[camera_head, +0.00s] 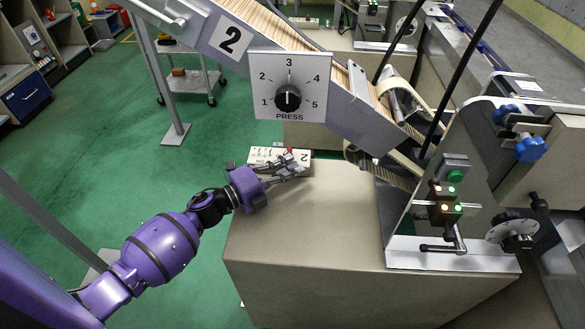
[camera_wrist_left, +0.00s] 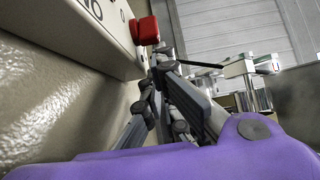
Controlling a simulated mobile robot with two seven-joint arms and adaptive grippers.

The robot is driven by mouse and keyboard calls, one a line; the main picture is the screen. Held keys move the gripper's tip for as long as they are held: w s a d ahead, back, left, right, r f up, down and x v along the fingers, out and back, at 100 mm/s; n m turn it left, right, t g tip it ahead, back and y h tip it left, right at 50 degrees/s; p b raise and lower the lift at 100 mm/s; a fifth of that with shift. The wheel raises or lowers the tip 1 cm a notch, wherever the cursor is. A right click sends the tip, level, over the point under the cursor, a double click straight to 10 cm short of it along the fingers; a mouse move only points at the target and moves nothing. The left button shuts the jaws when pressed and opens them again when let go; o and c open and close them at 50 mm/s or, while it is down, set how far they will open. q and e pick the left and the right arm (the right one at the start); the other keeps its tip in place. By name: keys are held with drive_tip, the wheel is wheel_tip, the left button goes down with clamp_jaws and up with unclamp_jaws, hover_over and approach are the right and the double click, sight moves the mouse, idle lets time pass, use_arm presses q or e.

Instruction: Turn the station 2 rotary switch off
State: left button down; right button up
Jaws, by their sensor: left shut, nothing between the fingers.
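The station 2 switch box (camera_head: 262,155) is a small pale plate marked "2" and "ON", on the far left edge of the beige machine housing. Its red rotary knob (camera_head: 290,150) shows just beyond my fingers. In the left wrist view the red knob (camera_wrist_left: 145,30) sticks out from the pale box (camera_wrist_left: 103,38), close to the fingertips; I cannot tell whether they touch. My left gripper (camera_head: 303,163) is shut and empty, beside the box; in the left wrist view its fingers (camera_wrist_left: 160,62) point toward the knob. The fingers partly cover the box. My right gripper is out of view.
A numbered PRESS dial (camera_head: 288,98) hangs above on the sloping chute (camera_head: 360,118) marked "2". A control panel with lit buttons (camera_head: 446,200) and a black handwheel (camera_head: 512,230) stand at the right. The beige housing top (camera_head: 320,225) is clear; green floor lies left.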

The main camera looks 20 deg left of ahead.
use_arm(q)
drive_tip(key=shift+s+a+f+m+g+h+b, duration=0.1)
drive_tip(key=shift+a+f+m+g+h+b, duration=0.25)
drive_tip(key=shift+m+g+h+b, duration=0.35)
drive_tip(key=m+g+h+b, duration=0.1)
drive_tip(key=b, duration=0.1)
drive_tip(key=a+m+g+h+b, duration=0.1)
drive_tip(key=m+g+h+b, duration=0.1)
drive_tip(key=g+b, duration=0.1)
drive_tip(key=shift+s+a+f+h+b, duration=0.15)
drive_tip(key=shift+s+a+h+b, duration=0.05)
drive_tip(key=shift+a+h+b, duration=0.2)
drive_tip(key=shift+a+r+m, duration=0.2)
drive_tip(key=shift+m, duration=0.1)
drive_tip(key=shift+a+r, duration=0.25)
drive_tip(key=shift+a, duration=0.1)
drive_tip(key=shift+w+a+b, duration=0.15)
drive_tip(key=shift+a+b, duration=0.35)
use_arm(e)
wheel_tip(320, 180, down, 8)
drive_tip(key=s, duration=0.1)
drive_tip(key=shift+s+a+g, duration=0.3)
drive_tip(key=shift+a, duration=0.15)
use_arm(q)
drive_tip(key=shift+w+a+r, duration=0.1)
drive_tip(key=shift+a+r, duration=0.05)
